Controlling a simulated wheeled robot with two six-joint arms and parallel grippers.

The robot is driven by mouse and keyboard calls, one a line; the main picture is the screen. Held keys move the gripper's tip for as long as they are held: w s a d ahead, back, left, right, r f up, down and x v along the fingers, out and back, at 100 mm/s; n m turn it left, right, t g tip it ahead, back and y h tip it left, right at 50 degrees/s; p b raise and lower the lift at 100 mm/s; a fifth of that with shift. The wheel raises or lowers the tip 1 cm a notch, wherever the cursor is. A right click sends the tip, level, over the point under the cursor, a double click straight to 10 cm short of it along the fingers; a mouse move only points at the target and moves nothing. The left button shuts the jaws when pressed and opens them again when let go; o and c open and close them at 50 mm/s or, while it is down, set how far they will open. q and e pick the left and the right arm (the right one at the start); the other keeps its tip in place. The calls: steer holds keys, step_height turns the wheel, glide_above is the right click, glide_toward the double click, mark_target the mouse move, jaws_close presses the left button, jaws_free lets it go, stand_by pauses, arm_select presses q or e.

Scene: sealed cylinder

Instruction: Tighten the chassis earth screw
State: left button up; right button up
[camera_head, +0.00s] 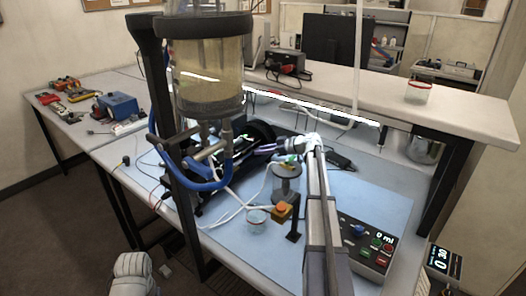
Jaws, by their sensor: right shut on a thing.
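My right arm rises from the bottom centre to the bench, and my right gripper (279,147) reaches left beside the dark apparatus (207,190). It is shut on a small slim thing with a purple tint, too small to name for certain. The chassis earth screw cannot be made out; the area around the apparatus is crowded with tubes and dark parts. Only a white rounded part of mine shows at the bottom left; my left gripper is not in view.
A clear cylinder (210,75) of yellowish liquid stands in a black frame above the apparatus. A blue hose (205,186), a round grey stand (286,185), an orange-topped box (281,210), a small glass dish (256,220) and a control box (362,245) crowd the blue mat (385,205).

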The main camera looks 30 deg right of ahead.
jaws_close()
steer(key=shift+s+a+m+t+h, duration=0.15)
steer(key=shift+m+t+h, duration=0.35)
steer(key=shift+m+h, duration=0.25)
steer(key=o, duration=0.7)
jaws_free()
steer(key=shift+r, duration=0.15)
step_height(320, 180, up, 10)
steer(key=p, duration=1)
